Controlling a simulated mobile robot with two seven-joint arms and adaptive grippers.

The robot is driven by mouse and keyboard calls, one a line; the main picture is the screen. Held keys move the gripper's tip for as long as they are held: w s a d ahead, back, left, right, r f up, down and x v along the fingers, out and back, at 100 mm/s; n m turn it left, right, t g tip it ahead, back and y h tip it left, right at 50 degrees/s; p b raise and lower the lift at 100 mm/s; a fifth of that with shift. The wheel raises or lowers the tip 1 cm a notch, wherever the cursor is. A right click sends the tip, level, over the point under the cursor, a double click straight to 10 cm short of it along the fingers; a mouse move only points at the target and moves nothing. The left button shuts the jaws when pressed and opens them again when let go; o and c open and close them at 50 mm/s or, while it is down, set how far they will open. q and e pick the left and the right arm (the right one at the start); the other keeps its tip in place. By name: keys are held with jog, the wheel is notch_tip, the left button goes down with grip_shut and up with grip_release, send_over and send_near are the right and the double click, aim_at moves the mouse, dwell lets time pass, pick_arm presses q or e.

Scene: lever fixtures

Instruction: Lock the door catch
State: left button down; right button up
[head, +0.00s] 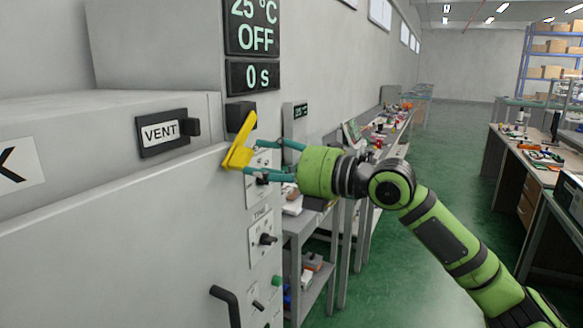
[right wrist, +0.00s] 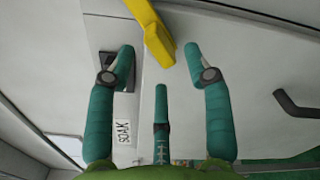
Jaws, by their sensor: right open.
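The door catch is a yellow lever (head: 240,145) on the front of the large grey cabinet (head: 130,235), close to a black block (head: 240,116). In the head view it stands tilted, its top leaning right. The right wrist view shows the yellow lever (right wrist: 157,35) at the top, just beyond the fingertips. My right gripper (head: 257,157) reaches in from the right with its teal fingers spread at the lever. In the wrist view the open right gripper (right wrist: 160,62) has nothing between its fingers; contact with the lever cannot be told. My left gripper is not in view.
A black bent handle (head: 226,302) sticks out low on the cabinet. A VENT plate (head: 162,132) with a black knob is to the left. Control knobs (head: 266,239) line the panel under the display (head: 252,76). Shelves and benches stand behind; the green aisle is clear.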

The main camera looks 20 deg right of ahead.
jog(key=v, duration=0.6)
jog(key=shift+s+d, duration=0.15)
jog(key=shift+s, duration=0.2)
